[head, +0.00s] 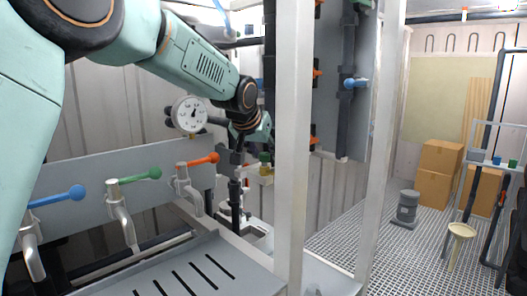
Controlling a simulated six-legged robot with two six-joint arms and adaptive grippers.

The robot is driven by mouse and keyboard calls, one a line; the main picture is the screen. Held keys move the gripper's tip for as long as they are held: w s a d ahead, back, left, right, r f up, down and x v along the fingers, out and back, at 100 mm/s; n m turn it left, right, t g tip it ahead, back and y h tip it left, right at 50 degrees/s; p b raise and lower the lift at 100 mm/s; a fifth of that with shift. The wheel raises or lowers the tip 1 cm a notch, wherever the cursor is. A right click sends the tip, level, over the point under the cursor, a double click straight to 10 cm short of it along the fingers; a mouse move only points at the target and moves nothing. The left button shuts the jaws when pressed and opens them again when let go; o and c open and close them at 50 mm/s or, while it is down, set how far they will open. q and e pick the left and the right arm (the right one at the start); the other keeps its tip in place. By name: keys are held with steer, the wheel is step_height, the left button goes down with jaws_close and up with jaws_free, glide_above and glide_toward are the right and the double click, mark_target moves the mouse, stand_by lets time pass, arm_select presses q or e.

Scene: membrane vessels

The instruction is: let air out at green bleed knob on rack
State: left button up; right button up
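The green bleed knob (265,157) is a small green cap above a yellowish fitting, just left of a white upright of the rack (292,150). My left arm reaches in from the upper left. Its gripper (263,138) is right above the green knob and very close to it. I cannot tell whether the fingers touch the knob, and the fingers are too small and partly hidden to show open or shut. My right gripper is not in view.
A round white gauge (189,114) sits left of my gripper. Blue (58,197), green (140,175) and orange (204,160) lever taps line the panel above a slotted grey tray (190,270). Cardboard boxes (437,172) and a stool (461,231) stand at right; the grated floor between is mostly free.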

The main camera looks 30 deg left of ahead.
arm_select(q)
steer(key=shift+w+a+f, duration=0.15)
steer(key=shift+a, duration=0.1)
steer(key=c, duration=0.3)
steer(key=shift+d, duration=0.2)
steer(key=shift+c, duration=1.4)
jaws_close()
steer(key=shift+a+m+h, duration=0.1)
steer(key=shift+m+h, duration=0.9)
steer(key=shift+m, duration=0.5)
